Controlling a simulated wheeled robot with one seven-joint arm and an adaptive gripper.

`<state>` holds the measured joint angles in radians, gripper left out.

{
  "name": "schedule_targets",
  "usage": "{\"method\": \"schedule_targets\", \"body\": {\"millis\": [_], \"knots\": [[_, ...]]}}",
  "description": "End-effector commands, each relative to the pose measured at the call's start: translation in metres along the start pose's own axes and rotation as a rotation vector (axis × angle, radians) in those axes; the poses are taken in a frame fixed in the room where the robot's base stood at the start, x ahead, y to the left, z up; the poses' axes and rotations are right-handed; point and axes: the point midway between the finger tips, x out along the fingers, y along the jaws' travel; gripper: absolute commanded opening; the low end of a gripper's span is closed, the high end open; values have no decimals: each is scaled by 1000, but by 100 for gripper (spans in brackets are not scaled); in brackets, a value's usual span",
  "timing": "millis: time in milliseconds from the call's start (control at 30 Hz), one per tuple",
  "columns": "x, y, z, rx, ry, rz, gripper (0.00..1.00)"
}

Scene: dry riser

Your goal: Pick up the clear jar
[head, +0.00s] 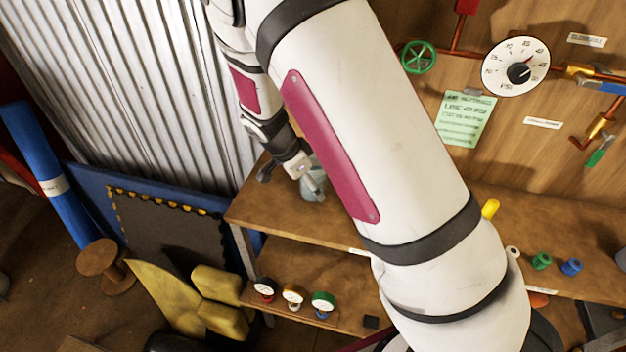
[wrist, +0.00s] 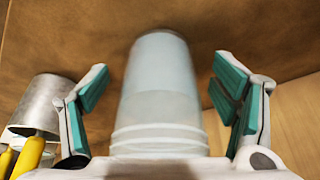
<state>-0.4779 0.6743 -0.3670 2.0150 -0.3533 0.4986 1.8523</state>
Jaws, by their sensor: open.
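The clear jar (wrist: 158,85), pale and translucent with ridges near its near end, fills the middle of the wrist view. My gripper (wrist: 163,68) is open, with one teal-padded finger on each side of the jar and a visible gap on both sides. In the head view the jar (head: 313,187) is on the upper wooden shelf near its left end, partly hidden by my gripper (head: 309,180) and arm.
A metal can (wrist: 42,103) and yellow handles (wrist: 30,155) are close left of my gripper in the wrist view. The wooden shelf (head: 255,212) also bears green (head: 541,261) and blue (head: 571,267) fittings at right. Small gauges (head: 293,296) stand on the lower shelf.

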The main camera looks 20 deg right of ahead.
Motion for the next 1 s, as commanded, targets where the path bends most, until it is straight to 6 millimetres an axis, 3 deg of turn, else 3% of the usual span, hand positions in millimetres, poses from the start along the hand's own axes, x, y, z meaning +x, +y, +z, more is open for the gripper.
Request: {"method": "schedule_targets", "body": {"millis": [67,267,367,667,867,1000], "knots": [[0,0,0,0,0,0,76],[0,0,0,0,0,0,30],[0,0,0,0,0,0,20],[-3,0,-1,-1,1,0,20],[-18,1,-6,0,0,-1,20],[-27,1,22,-8,1,-1,20]]}}
